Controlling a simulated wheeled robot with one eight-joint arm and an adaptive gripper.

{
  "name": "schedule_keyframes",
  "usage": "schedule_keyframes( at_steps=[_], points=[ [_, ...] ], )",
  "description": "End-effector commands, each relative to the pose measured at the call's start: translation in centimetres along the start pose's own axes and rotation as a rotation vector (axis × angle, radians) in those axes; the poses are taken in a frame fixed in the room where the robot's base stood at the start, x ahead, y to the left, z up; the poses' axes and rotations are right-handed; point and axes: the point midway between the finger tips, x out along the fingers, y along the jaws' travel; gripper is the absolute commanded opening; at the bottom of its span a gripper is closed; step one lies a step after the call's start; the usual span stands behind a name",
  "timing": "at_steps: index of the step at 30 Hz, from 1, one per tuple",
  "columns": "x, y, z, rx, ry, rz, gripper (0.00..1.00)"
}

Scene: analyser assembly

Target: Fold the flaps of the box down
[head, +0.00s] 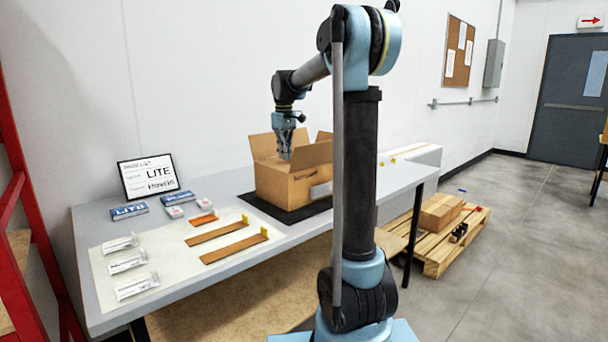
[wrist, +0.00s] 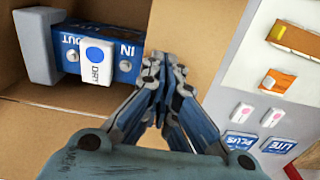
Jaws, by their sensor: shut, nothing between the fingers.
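The open cardboard box (head: 285,190) stands on a black mat on the table. My gripper (head: 285,156) points down at the box's opening, between the flaps. In the wrist view my gripper (wrist: 164,66) is shut and empty beside a tan flap (wrist: 185,32). Inside the box are a blue unit (wrist: 128,55), a white DRY piece (wrist: 97,62) on it and a grey block (wrist: 37,48). Whether the fingers touch the flap is unclear.
Left of the box lie orange-brown strips (head: 234,249), small white packs (head: 175,211), blue packs (head: 129,211) and white pouches (head: 127,262). A sign (head: 148,177) stands behind them. A pallet (head: 440,250) with a carton is on the floor at right.

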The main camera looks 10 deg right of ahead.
Motion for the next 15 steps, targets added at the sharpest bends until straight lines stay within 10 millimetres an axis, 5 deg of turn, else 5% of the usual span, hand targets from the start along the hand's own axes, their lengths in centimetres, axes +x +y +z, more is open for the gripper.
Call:
schedule_keyframes(
  at_steps=[15],
  points=[
    [-5.0, 0.0, 0.0, 0.0, 0.0, 0.0, 0.0]
  ],
)
